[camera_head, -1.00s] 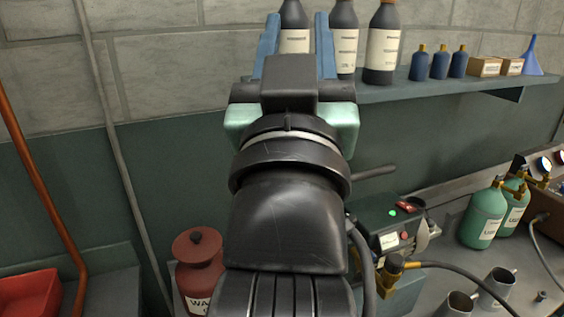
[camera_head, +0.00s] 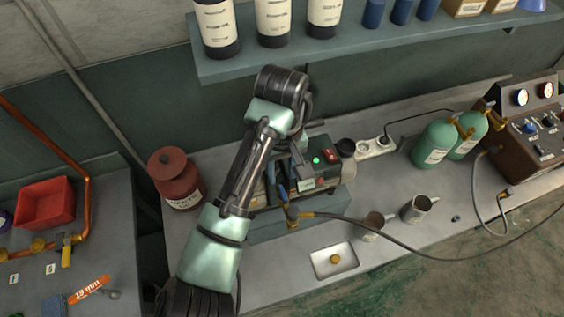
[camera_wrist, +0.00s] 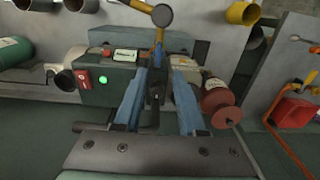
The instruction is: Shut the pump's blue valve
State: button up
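The pump (camera_head: 320,172) stands on the bench, a dark box with a lit green lamp and a red switch. It also shows in the wrist view (camera_wrist: 95,88). A brass fitting (camera_head: 292,214) with a dark hose is at its front; brass parts (camera_wrist: 158,36) show beyond my fingers in the wrist view. My gripper (camera_wrist: 158,82) has its two blue fingers apart, pointing at the pump, with a dark part of it seen between them. In the head view my gripper (camera_head: 277,184) is over the pump's left part.
A red-brown canister (camera_head: 174,180) stands left of the pump. Two metal cups (camera_head: 420,208), a small tray (camera_head: 334,261) and green cylinders (camera_head: 436,143) are on the bench. A shelf (camera_head: 300,58) with bottles runs above. The hose crosses the bench to the right.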

aim_at(284, 192)
jog(key=shift+d+f+b, duration=0.2)
jog(key=shift+f+b, duration=2.7)
jog(key=shift+f, duration=1.45)
grip_shut()
jog(key=shift+w+m+p, duration=0.1)
jog(key=shift+m+p, duration=0.25)
jog(key=shift+m, duration=1.15)
